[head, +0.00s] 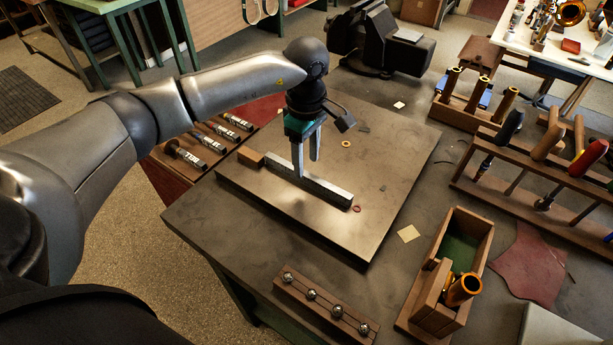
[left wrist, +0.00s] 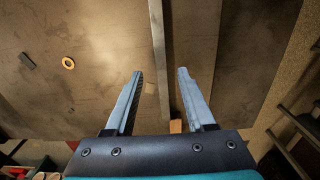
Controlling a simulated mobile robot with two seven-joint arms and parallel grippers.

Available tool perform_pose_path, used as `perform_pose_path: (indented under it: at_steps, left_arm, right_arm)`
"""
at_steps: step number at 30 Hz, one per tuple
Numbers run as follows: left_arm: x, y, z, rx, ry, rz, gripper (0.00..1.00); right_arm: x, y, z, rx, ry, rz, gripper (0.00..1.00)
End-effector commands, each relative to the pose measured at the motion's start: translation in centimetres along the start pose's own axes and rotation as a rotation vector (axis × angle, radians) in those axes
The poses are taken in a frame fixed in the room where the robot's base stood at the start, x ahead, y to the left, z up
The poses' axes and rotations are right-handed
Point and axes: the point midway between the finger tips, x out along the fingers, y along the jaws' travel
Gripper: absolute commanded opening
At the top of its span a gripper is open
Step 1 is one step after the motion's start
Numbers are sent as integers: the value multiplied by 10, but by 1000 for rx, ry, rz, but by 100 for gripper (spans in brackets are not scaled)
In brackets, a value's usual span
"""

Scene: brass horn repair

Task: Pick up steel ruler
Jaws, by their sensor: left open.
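The steel ruler (head: 325,192) appears as a long, narrow grey bar on a flat metal plate (head: 375,150). It looks set on its long edge, its far left end near a small wooden block (head: 250,157). My left gripper (head: 307,168) is open above the ruler's middle, fingers pointing down. One finger overlaps the near face in the head view; the other is behind. In the left wrist view the ruler (left wrist: 160,40) runs lengthwise between the two open fingers (left wrist: 160,72), with no visible grip on it. My right gripper is not in view.
Valve parts (head: 205,140) lie at left.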

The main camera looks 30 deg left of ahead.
Motion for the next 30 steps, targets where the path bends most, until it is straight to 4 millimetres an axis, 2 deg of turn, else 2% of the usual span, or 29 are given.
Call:
perform_pose_path:
  at_steps: [3,6,15,30]
  left_arm:
    - [20,-3,2,-1,-1,-4,55]
    - [30,-3,2,0,-1,-3,55]
    - [34,-2,2,0,0,-1,54]
    - [34,-3,2,0,0,-1,0]
  right_arm:
    - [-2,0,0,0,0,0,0]
    - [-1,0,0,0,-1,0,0]
    - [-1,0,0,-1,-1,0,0]
    - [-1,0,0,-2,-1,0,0]
